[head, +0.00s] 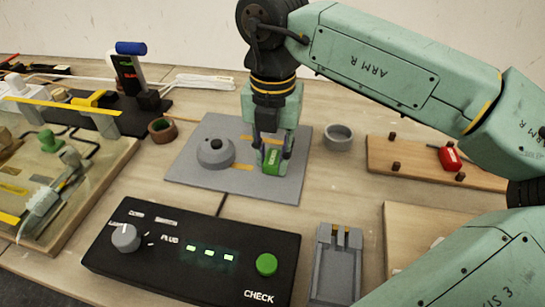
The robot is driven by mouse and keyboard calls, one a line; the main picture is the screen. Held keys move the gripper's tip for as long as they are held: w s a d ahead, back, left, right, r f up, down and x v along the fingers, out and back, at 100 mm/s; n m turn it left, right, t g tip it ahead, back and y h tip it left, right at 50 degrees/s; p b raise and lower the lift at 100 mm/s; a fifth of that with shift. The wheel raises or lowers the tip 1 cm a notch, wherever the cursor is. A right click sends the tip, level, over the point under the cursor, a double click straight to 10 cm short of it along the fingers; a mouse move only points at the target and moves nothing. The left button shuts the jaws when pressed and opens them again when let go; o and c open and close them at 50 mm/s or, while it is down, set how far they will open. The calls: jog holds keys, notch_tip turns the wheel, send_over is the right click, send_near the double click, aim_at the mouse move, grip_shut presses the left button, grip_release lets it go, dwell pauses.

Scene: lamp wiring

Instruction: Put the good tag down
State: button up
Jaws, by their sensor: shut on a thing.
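The good tag (272,161) is a small green piece with pale lettering. My gripper (272,155) points down and is shut on it, over the right part of a grey plate (200,186). The tag's lower end is close to the plate; I cannot tell whether it touches. A round grey fixture (215,152) stands on the plate to the left of my gripper. Yellow strips show on the plate near the tag, partly hidden by my gripper.
A black check box (180,275) with a knob, lit green windows and a green button stands in front. A grey ring-shaped cup (338,137) and a wooden board with a red tag (450,159) lie right. A grey holder (335,265) stands front right. A brown cup (162,130) stands left.

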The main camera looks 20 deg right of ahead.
aim_at(272, 159)
jog(key=shift+f, duration=0.2)
jog(key=o, duration=0.9)
jog(key=shift+c, duration=0.2)
jog(key=shift+r, duration=0.15)
notch_tip(272, 159, up, 8)
jog(key=p, duration=0.4)
jog(key=shift+p, duration=0.4)
